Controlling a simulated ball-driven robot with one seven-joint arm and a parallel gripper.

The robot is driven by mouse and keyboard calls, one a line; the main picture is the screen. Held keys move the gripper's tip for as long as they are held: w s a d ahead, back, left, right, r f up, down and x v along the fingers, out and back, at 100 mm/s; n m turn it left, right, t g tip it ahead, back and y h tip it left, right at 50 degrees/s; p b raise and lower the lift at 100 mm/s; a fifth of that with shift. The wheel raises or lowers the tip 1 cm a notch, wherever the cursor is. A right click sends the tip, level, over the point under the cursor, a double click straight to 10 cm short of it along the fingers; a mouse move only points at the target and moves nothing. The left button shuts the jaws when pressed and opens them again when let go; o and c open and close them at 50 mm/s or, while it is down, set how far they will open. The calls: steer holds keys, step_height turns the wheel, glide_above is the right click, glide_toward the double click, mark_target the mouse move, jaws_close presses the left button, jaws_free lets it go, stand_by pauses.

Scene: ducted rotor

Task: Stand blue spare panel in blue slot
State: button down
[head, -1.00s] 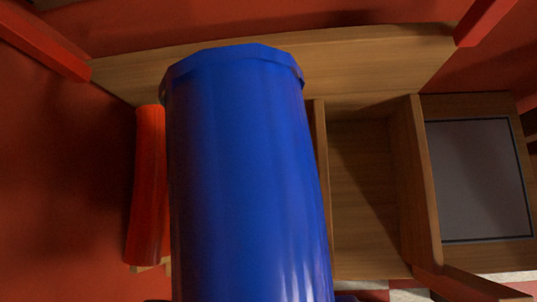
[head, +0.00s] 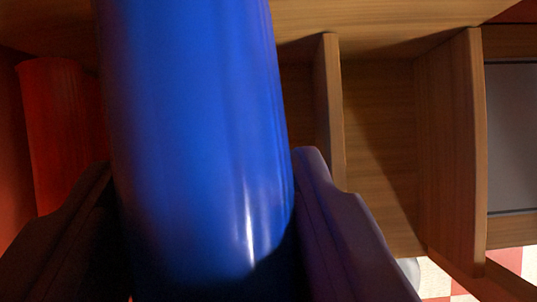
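The blue spare panel (head: 195,120) is a tall, smooth blue piece that fills the left-centre of the head view. Its top runs out of the picture, and its lower end is in shadow. My gripper (head: 205,170) has its dark fingers spread, one on each side of the panel. I cannot tell whether either finger touches it. No slot marked blue can be made out.
A red rounded piece (head: 62,135) stands just left of the panel. To the right are wooden dividers (head: 333,110) and (head: 455,140) with an empty bay between them. A grey panel in a wooden frame (head: 512,135) is at the far right.

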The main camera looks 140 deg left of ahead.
step_height(320, 180, down, 10)
steer(key=b, duration=0.3)
steer(key=shift+r, duration=0.15)
steer(key=shift+c, duration=2.2)
jaws_free()
steer(key=p+v, duration=0.5)
steer(key=v, duration=0.7)
